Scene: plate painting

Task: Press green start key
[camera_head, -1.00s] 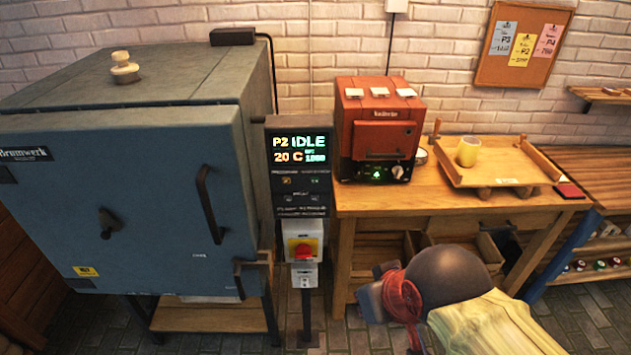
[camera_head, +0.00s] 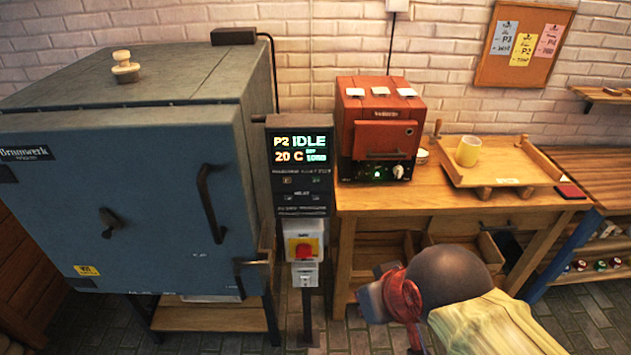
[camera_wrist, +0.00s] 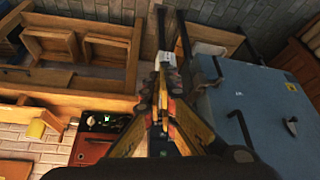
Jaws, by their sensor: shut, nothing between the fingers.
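The control panel (camera_head: 299,195) stands between the blue kiln (camera_head: 120,195) and the wooden bench. Its lit display (camera_head: 301,149) reads P2 IDLE and 20 C. Small keys sit below the display; one at the right (camera_head: 316,181) looks faintly greenish, but it is too small to read. In the wrist view my gripper (camera_wrist: 163,92) is shut and empty, pointing toward the gap between kiln and bench. It covers most of the panel there, so contact with a key cannot be told. In the head view my arm shows at the lower right; the fingertips cannot be made out.
A white box with a red and yellow switch (camera_head: 303,247) is below the panel. A small red kiln (camera_head: 380,135) with a green light stands on the bench (camera_head: 440,200), beside a tray (camera_head: 510,177) with a yellow mug (camera_head: 468,151). The blue kiln's handle (camera_head: 212,205) juts out near the panel.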

